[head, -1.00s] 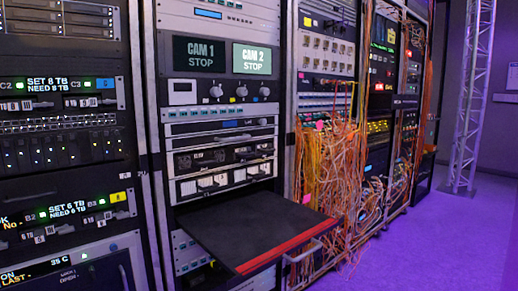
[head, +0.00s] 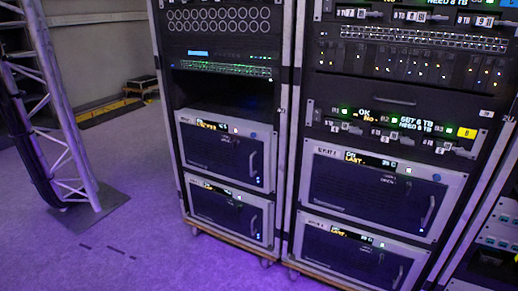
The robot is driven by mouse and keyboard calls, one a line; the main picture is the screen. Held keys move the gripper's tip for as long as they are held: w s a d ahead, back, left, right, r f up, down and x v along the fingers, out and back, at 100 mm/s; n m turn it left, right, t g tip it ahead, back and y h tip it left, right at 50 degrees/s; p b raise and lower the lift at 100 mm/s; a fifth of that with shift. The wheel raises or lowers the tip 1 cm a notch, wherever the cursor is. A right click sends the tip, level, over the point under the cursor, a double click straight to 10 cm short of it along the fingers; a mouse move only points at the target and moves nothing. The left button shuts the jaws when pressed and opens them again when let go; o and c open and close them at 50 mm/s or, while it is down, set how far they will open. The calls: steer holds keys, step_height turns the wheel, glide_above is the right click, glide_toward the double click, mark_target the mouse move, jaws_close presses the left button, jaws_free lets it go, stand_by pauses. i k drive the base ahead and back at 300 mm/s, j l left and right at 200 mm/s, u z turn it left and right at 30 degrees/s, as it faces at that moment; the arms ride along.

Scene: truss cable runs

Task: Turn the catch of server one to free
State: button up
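Server-like units with grey frames, dark fronts and vertical handles sit low in two racks. In the left rack, an upper unit (head: 222,152) has an amber and white readout and a curved handle (head: 253,161) at its right. A lower unit (head: 222,206) sits directly beneath it. The right rack holds another upper unit (head: 365,190) and lower unit (head: 345,256), each with a lit readout. The labels are too small to tell which is server one. No catch position can be made out. My gripper is not in view.
A truss tower (head: 62,125) on a dark base plate (head: 85,212) stands at the left. Purple-lit floor (head: 150,255) lies open before the left rack. Above the right rack's units are drive bays (head: 400,65) and a small display panel (head: 410,123).

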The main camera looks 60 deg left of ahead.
mark_target(235, 144)
steer(key=u, duration=2.4)
